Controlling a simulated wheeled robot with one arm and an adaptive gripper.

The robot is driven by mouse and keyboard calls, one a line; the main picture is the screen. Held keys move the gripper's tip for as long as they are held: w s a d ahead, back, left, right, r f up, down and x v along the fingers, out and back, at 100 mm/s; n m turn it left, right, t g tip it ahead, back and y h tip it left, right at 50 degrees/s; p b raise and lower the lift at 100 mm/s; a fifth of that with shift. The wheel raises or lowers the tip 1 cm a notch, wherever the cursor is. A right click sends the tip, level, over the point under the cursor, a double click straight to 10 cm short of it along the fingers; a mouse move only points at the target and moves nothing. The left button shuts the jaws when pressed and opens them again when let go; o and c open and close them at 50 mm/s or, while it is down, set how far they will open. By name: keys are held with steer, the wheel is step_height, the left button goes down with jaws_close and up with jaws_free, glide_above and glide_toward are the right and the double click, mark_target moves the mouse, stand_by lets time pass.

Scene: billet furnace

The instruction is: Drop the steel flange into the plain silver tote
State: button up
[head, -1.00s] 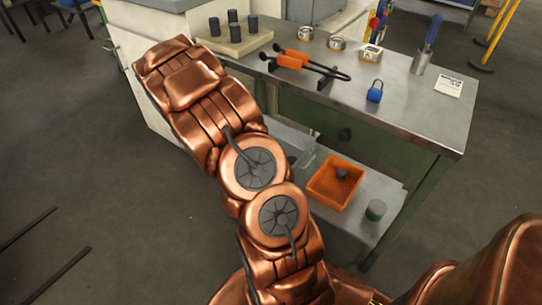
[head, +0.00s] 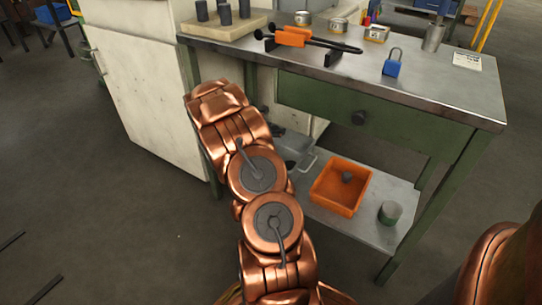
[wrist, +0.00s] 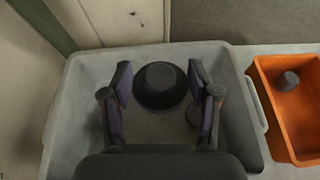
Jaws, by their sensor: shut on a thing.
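The plain silver tote (wrist: 240,95) fills the middle of the wrist view. In the head view the tote (head: 296,146) shows partly behind my arm on the lower shelf. My gripper (wrist: 160,82) points into the tote's area, with a finger on each side of the dark round steel flange (wrist: 160,88). It is shut on the flange, which appears within the tote's outline; its height above the floor is hard to judge. A small dark round piece (wrist: 193,116) shows beside the right finger, partly hidden. The gripper itself is hidden in the head view.
An orange bin (head: 325,200) with a small dark part stands right of the tote. A grey-green cylinder (head: 390,213) stands farther right on the shelf. The bench top (head: 440,90) overhangs the shelf, with a blue padlock (head: 393,64) on it. A pale cabinet (head: 140,80) borders the left.

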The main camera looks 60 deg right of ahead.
steer(key=shift+w+a+f, duration=0.1)
steer(key=shift+f, duration=0.45)
step_height(320, 180, down, 5)
steer(key=b, duration=0.2)
steer(key=shift+r+b, duration=0.2)
steer(key=shift+b, duration=0.15)
steer(key=o, duration=1.6)
steer(key=shift+c, duration=0.2)
steer(key=v, duration=1.2)
